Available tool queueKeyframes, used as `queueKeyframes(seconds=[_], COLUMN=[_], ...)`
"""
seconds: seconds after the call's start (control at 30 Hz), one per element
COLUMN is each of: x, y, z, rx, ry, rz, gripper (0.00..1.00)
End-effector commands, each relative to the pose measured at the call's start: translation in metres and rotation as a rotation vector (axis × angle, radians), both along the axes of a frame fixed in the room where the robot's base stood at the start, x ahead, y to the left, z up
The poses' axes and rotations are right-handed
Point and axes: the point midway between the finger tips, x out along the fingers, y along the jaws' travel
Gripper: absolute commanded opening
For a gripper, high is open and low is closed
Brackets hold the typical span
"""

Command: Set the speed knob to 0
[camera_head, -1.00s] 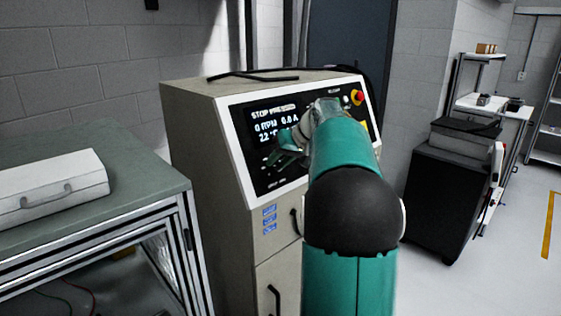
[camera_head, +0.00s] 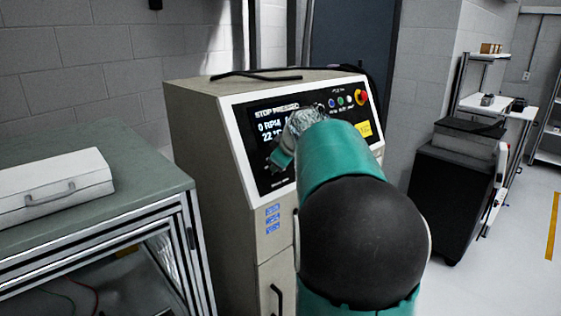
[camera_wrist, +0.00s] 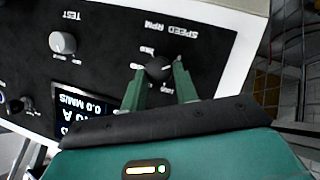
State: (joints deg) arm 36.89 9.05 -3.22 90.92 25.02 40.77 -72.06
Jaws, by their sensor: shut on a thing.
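The black speed knob (camera_wrist: 158,68) sits under the label "SPEED RPM", which appears upside down in the wrist view. My gripper (camera_wrist: 159,70) has one teal finger on each side of the knob and is shut on it. The knob's pointer and exact setting are too small to read. In the head view my gripper (camera_head: 283,158) is at the front panel of the beige cabinet (camera_head: 207,160), and my arm hides the knob.
A grey knob labelled "TEST" (camera_wrist: 62,42) is beside the speed knob. A red emergency button (camera_head: 362,97) and several small coloured buttons are at the panel's upper right. A workbench with a white case (camera_head: 55,185) stands left; a black cabinet (camera_head: 445,190) stands right.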

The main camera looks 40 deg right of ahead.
Motion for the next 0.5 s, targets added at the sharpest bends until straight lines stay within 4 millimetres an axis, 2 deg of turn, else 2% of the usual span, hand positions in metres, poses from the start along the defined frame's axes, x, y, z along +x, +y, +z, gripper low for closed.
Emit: queueKeyframes(seconds=[0.2, 0.5], x=[-0.0011, -0.0010], y=[0.0012, 0.0013], z=[-0.0019, -0.0024], rx=[-0.093, -0.141], ry=[-0.001, -0.003], rz=[0.044, 0.067], gripper=[0.07, 0.07])
